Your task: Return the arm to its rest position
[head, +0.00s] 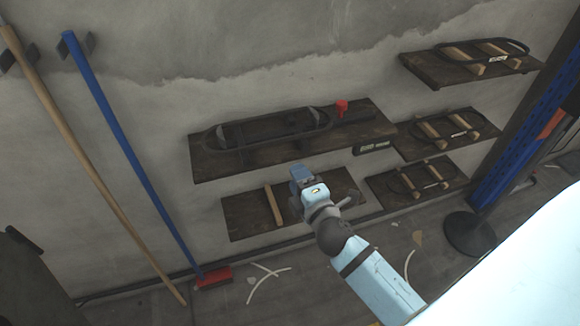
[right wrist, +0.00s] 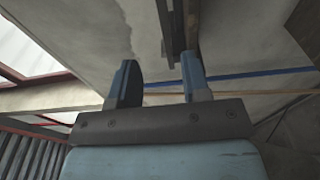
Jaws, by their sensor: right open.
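My right arm reaches up from the lower right in the head view, light blue with dark joints. My right gripper (head: 300,176) is in front of the lower shelf board, seen partly from behind. In the right wrist view my right gripper (right wrist: 160,84) has its two fingers apart with nothing between them. A wall and the dark edge of a board show beyond the fingers. My left gripper is not in view.
Dark shelf boards (head: 220,168) (head: 240,220) are on the wall, with black oval frames and wooden bars. A red object (head: 341,108) stands on the upper one. A blue broom (head: 120,140) and wooden pole (head: 75,140) lean left. A blue post (head: 520,140) stands right.

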